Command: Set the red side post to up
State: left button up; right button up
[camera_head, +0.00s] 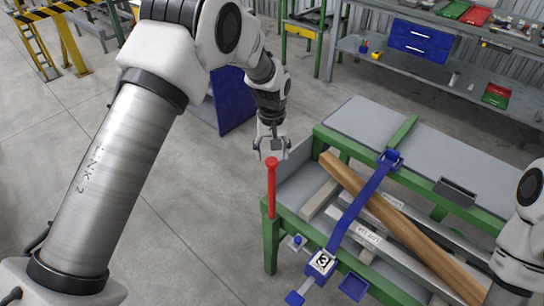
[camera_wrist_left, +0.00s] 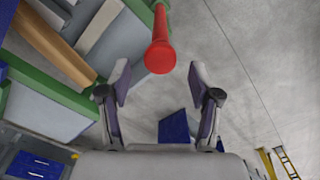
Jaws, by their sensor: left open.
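The red side post (camera_head: 271,187) stands upright at the near left corner of the green-framed runout table (camera_head: 270,240). It has a wider round cap on top and rises above the table edge. My left gripper (camera_head: 271,152) is open and empty, just above and behind the post in the head view. In the left wrist view the post (camera_wrist_left: 160,45) shows end-on beyond the open fingers (camera_wrist_left: 160,85), with its cap toward the camera and apart from both fingers. My right arm shows at the right edge of the head view, but its fingers are out of frame.
A blue bar (camera_head: 355,205) crosses the table, with a marked block (camera_head: 321,263) at its near end. A long wooden beam (camera_head: 400,225) and grey metal bars lie along the table. A blue panel (camera_head: 232,105) stands behind my left arm. Bare floor lies left of the table.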

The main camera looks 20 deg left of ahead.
pick_arm(q)
notch_tip(320, 180, up, 10)
jog(key=shift+f, duration=0.2)
jog(key=s+a+f+g, duration=0.1)
jog(key=s+f+g, duration=0.2)
jog(key=s+f, duration=0.65)
jog(key=s+f+g, duration=0.2)
jog(key=s+f, duration=0.5)
jog(key=f, duration=0.5)
jog(key=s+a+f+m, duration=0.1)
jog(key=s+f, duration=0.4)
jog(key=s, duration=0.7)
jog(key=s+f+m, duration=0.1)
jog(key=s+f, duration=0.4)
jog(key=s, duration=0.7)
jog(key=w+m+t, duration=0.1)
jog(key=w+t, duration=0.1)
jog(key=w+r+m+t, duration=0.1)
jog(key=w+t, duration=0.2)
jog(key=shift+a+m, duration=0.15)
jog(key=shift+m, duration=0.15)
